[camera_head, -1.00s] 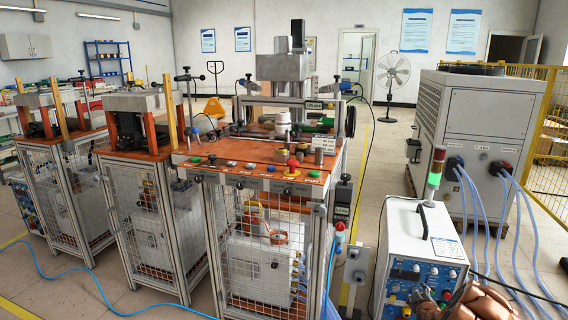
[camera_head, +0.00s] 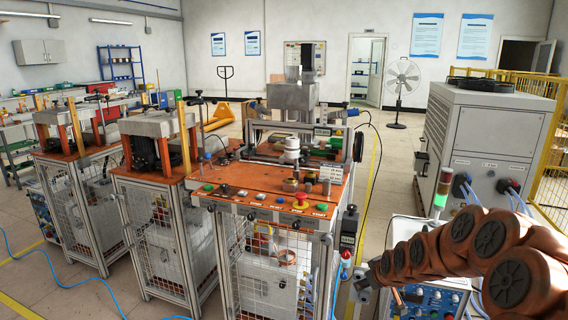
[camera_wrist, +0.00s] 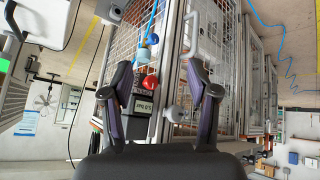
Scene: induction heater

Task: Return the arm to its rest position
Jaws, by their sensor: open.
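My gripper (camera_wrist: 160,88) is open in the wrist view, its two dark fingers spread apart with nothing held between them. Beyond the fingers is the wire mesh side of the induction heater station (camera_wrist: 215,50), with a red ball-shaped part (camera_wrist: 151,82) and a blue one seen between the fingers. In the head view my orange-brown arm (camera_head: 470,250) reaches in from the lower right toward the front corner of the heater station (camera_head: 270,210). The gripper end is small there and its fingers are not clear.
A control unit (camera_head: 436,298) with blue panels stands below my arm. A large grey chiller (camera_head: 490,140) with blue hoses is at the right. A signal light (camera_head: 441,195) rises close behind my arm. Two more mesh stations stand left. Open floor shows behind.

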